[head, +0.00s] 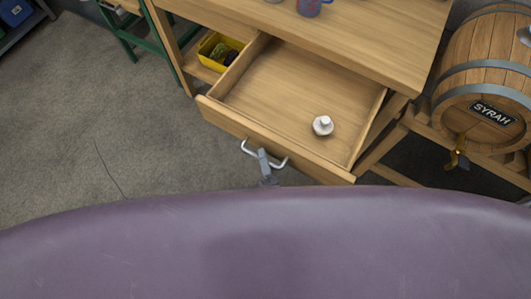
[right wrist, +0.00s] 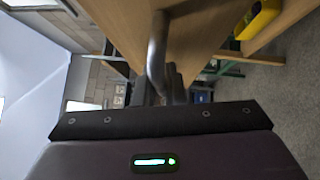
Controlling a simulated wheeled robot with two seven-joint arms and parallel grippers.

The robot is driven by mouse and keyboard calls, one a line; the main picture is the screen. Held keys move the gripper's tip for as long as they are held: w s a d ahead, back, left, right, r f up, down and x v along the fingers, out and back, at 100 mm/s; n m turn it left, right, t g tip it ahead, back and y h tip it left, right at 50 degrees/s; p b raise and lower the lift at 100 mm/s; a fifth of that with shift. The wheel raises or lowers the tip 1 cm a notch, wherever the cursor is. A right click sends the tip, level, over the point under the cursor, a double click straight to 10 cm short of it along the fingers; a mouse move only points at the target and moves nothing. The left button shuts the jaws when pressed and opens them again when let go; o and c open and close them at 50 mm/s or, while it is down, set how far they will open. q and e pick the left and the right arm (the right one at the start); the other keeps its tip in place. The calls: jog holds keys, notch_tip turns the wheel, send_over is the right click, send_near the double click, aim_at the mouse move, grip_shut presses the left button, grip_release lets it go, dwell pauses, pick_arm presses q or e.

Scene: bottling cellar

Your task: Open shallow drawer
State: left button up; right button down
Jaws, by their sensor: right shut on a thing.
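The shallow drawer (head: 275,140) of the wooden table is pulled well out in the head view, and its inside shows. A small white-grey object (head: 323,125) with a knob-like top stands on the drawer floor, near the right. The curved metal handle (head: 279,164) sits on the drawer front. In the right wrist view the handle (right wrist: 157,50) runs up close in front of the gripper. My left gripper is in neither view.
A yellow bin (head: 220,50) with dark contents sits on a shelf left of the drawer. A barrel (head: 487,85) labelled SYRAH stands on a wooden stand at the right. A mug (head: 310,8) is on the tabletop. The floor (head: 90,110) at the left is mostly clear.

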jog(key=c, duration=1.5)
grip_release()
jog(key=b+v, duration=0.1)
jog(key=v, duration=0.6)
jog(key=shift+s, duration=0.4)
